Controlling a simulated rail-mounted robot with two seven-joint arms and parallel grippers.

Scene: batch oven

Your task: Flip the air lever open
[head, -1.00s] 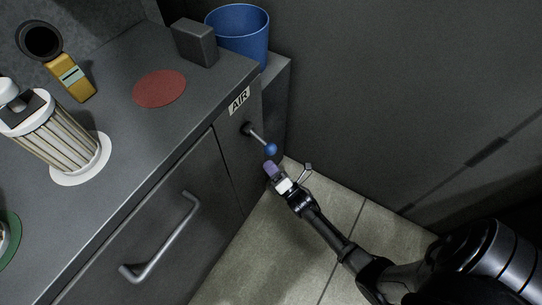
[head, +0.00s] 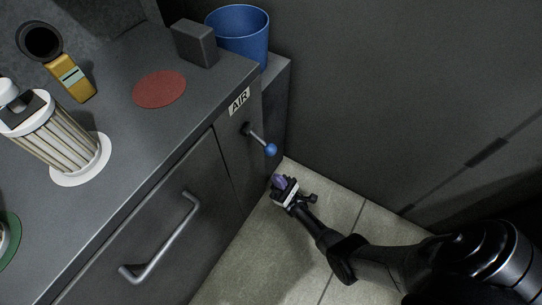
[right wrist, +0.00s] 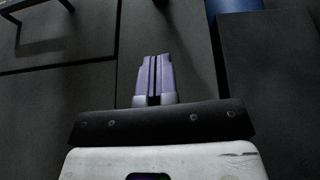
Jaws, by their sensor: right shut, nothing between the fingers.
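The air lever (head: 258,139) is a short metal rod with a blue ball at its tip, on the cabinet's front panel below the AIR label (head: 239,99). It sticks out and slants down to the right. My right gripper (head: 279,181) is just below the blue ball, apart from it, with its purple fingertips towards the cabinet. In the right wrist view its two purple fingers (right wrist: 154,78) are together with nothing between them. The lever cannot be made out clearly in that view. My left gripper is not in view.
The cabinet has a drawer handle (head: 162,238) left of the lever. On top are a red disc (head: 160,89), a grey block (head: 195,43), a caged cylinder (head: 62,146) and a yellow tool (head: 75,78). A blue bin (head: 240,35) stands behind. A dark wall rises at right.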

